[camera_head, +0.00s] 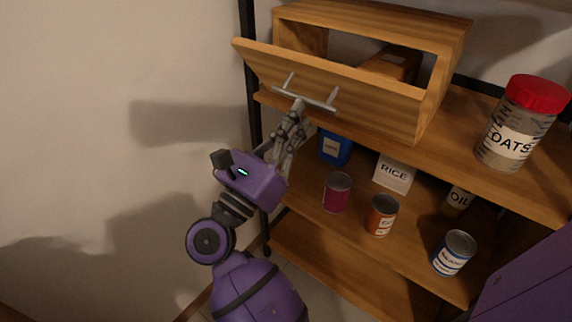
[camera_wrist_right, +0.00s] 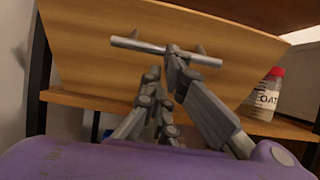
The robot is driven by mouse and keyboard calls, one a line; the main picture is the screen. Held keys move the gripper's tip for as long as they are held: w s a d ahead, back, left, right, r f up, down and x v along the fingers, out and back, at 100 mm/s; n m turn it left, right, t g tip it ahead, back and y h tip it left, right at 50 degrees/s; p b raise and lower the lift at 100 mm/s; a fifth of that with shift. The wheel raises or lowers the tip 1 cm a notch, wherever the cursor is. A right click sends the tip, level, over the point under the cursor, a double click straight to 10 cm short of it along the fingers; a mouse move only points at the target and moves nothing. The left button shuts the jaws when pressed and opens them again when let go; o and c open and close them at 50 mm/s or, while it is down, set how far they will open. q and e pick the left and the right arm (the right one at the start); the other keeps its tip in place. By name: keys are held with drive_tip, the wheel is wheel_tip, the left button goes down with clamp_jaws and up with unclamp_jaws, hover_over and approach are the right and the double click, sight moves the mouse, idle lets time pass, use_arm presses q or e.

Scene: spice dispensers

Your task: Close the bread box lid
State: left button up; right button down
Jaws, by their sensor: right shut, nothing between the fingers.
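The wooden bread box (camera_head: 372,25) stands on the upper shelf. Its lid (camera_head: 350,90) is tilted outward, with a gap above it that shows the inside. A grey bar handle (camera_head: 306,98) is on the lid's front. My right gripper (camera_head: 298,108) is shut and empty, with its fingertips at or just below the handle; I cannot tell whether they touch. In the right wrist view the handle (camera_wrist_right: 140,45) crosses near the fingertips (camera_wrist_right: 162,62), with the lid (camera_wrist_right: 90,30) behind them. My left gripper is not in view.
An oats jar (camera_head: 520,125) with a red lid stands right of the box. A brown item (camera_head: 395,64) is inside the box. Several cans, a rice box (camera_head: 394,174) and an oil bottle (camera_head: 456,200) stand on the shelf below. A black post (camera_head: 250,70) is at the left.

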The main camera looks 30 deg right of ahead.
sight(312, 78)
drive_tip(key=d+r, duration=0.1)
drive_tip(key=w+d+r+p, duration=0.1)
drive_tip(key=r, duration=0.1)
drive_tip(key=d+r+p, duration=0.1)
drive_tip(key=d+r, duration=0.1)
drive_tip(key=shift+w+r, duration=0.25)
drive_tip(key=shift+w+d+r, duration=0.25)
drive_tip(key=shift+d+r, duration=0.1)
drive_tip(key=shift+d, duration=0.1)
drive_tip(key=shift+t, duration=0.3)
drive_tip(key=shift+r, duration=0.15)
